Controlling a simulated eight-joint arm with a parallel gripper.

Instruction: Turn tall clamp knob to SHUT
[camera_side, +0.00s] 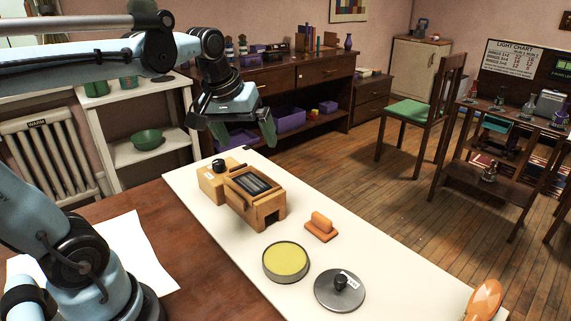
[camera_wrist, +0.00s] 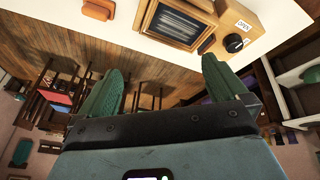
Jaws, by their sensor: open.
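A wooden box device (camera_side: 262,207) stands on a long white board. A small black knob (camera_side: 218,165) sits on the wooden block at its back left. In the wrist view the black knob (camera_wrist: 235,43) is at the upper right, beside a label (camera_wrist: 243,24) reading OPEN. The framed slatted panel (camera_wrist: 180,22) is to its left. My gripper (camera_side: 246,130) hangs above and beyond the box in the side view, its green fingers apart and empty. In the wrist view the fingers (camera_wrist: 163,84) are clear of the knob, the right fingertip just below it.
An orange-brown block (camera_side: 321,227), a yellow-topped round dish (camera_side: 286,262) and a grey lid (camera_side: 339,296) with a black knob lie on the white board (camera_side: 215,228). A paper sheet (camera_side: 110,262) lies on the table. Shelves stand beyond the board.

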